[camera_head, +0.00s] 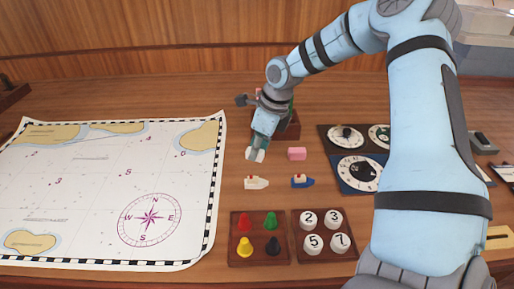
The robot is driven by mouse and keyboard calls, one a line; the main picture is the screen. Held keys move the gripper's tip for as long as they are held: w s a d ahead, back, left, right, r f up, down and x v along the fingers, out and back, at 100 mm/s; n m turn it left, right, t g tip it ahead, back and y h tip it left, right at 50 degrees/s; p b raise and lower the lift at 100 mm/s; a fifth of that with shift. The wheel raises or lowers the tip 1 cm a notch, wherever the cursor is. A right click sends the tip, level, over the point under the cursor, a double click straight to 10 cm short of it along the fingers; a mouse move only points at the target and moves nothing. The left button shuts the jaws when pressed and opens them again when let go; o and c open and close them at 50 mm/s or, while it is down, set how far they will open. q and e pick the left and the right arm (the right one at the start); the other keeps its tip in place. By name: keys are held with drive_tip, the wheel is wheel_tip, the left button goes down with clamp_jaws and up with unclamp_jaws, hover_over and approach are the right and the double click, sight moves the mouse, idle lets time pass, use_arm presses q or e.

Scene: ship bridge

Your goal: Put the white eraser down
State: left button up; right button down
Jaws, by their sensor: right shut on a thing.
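The white eraser (256,155) shows as a small pale block at the fingertips of my right gripper (258,148). My right gripper is shut on it, just to the right of the chart's edge; I cannot tell whether the eraser touches the table. A pink block (297,153) lies on the table to the right of the gripper. My left gripper is not in view.
A sea chart (110,190) covers the left of the table. White (256,183) and blue (302,181) toy boats lie nearer. Trays hold coloured pegs (245,223) and numbered discs (310,219). Dials (358,173) lie right, partly behind my right arm.

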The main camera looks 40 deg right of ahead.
drive_tip(key=c, duration=1.4)
unclamp_jaws()
drive_tip(key=shift+s, duration=0.1)
drive_tip(key=shift+r+p, duration=0.25)
drive_tip(key=shift+p, duration=0.15)
drive_tip(key=p+v, duration=0.1)
drive_tip(key=v, duration=1.1)
drive_tip(key=shift+f, duration=0.1)
